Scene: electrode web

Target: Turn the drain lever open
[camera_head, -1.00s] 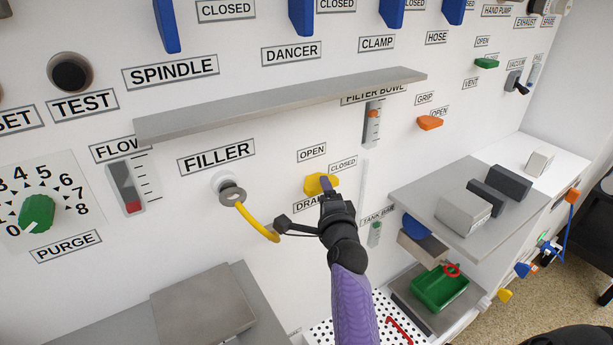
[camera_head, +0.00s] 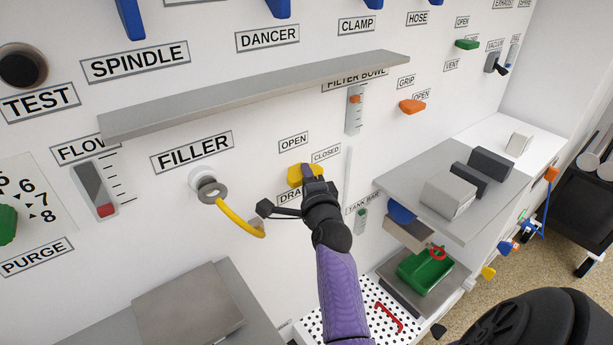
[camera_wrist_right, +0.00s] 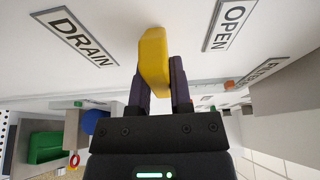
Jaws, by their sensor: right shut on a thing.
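The drain lever (camera_head: 295,176) is a yellow handle on the white panel, between the OPEN label (camera_head: 293,142), the CLOSED label (camera_head: 327,154) and the partly covered DRAIN label (camera_head: 289,197). My right gripper (camera_head: 308,178) is at the lever and hides part of it. In the right wrist view the yellow lever (camera_wrist_right: 154,62) stands between the two dark fingers (camera_wrist_right: 160,85), and the gripper is shut on it. My left gripper is not in view.
A grey ledge (camera_head: 250,98) runs across the panel above the lever. A yellow hose (camera_head: 241,220) hangs from the FILLER port at left. A grey shelf (camera_head: 405,185) with blocks juts out at right, above a green bin (camera_head: 425,272).

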